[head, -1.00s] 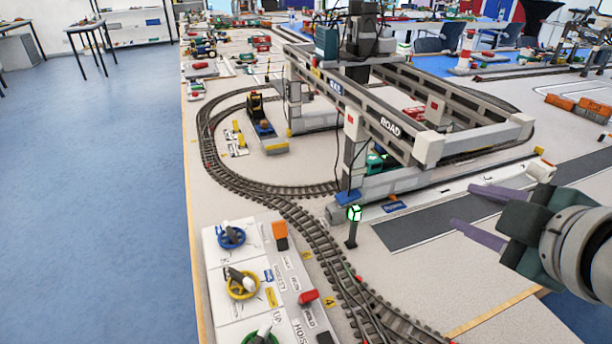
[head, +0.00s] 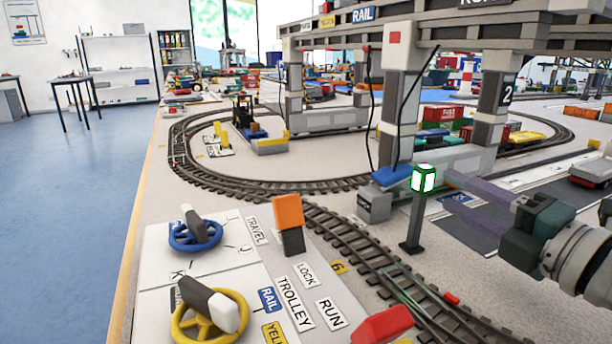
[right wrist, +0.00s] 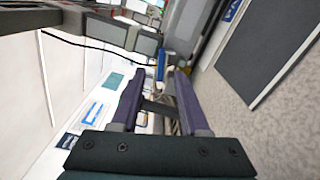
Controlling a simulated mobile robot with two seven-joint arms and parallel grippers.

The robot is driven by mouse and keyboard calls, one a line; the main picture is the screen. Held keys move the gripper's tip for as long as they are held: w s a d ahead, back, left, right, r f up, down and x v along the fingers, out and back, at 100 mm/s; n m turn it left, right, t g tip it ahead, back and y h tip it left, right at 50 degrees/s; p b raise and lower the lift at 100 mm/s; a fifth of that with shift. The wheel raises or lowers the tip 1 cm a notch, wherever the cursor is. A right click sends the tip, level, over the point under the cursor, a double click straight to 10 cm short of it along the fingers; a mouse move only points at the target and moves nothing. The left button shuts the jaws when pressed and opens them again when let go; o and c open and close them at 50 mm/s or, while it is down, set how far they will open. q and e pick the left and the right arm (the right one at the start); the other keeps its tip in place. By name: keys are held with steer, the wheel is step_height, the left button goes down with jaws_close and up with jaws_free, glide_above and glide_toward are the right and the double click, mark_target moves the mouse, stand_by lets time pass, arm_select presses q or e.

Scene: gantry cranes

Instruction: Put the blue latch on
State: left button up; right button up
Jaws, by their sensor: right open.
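A blue piece (head: 393,175), which looks like the blue latch, sits on the grey foot of the near gantry leg, just left of the green lamp post. A small blue patch (right wrist: 161,68) shows beyond the fingertips in the right wrist view; I cannot tell for sure that it is the same piece. My right gripper (head: 445,186) comes in from the right with purple fingers, open and empty. Its tips are partly behind the lamp head, short of the blue piece. It also shows in the right wrist view (right wrist: 160,76) with a gap between the fingers. My left gripper is not in view.
The green lamp post (head: 418,215) stands close in front of my right fingertips. A control panel (head: 225,275) with blue and yellow handwheels, an orange lever (head: 289,222) and a red lever (head: 384,326) lies front left. Curved track (head: 345,235) runs between panel and gantry.

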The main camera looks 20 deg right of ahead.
mark_target(393, 173)
steer(key=shift+w+f, duration=0.15)
steer(key=shift+w, duration=0.25)
steer(key=w, duration=0.2)
steer(key=w+b, duration=0.1)
steer(key=w, duration=0.1)
steer(key=w+b, duration=0.1)
steer(key=w, duration=0.1)
steer(key=shift+w+a, duration=0.25)
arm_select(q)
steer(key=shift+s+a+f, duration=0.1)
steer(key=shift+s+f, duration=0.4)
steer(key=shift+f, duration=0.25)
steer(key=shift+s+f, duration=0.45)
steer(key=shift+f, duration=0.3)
arm_select(e)
steer(key=shift+w+a, duration=0.1)
steer(key=shift+w, duration=0.55)
steer(key=shift+c, duration=0.2)
jaws_close()
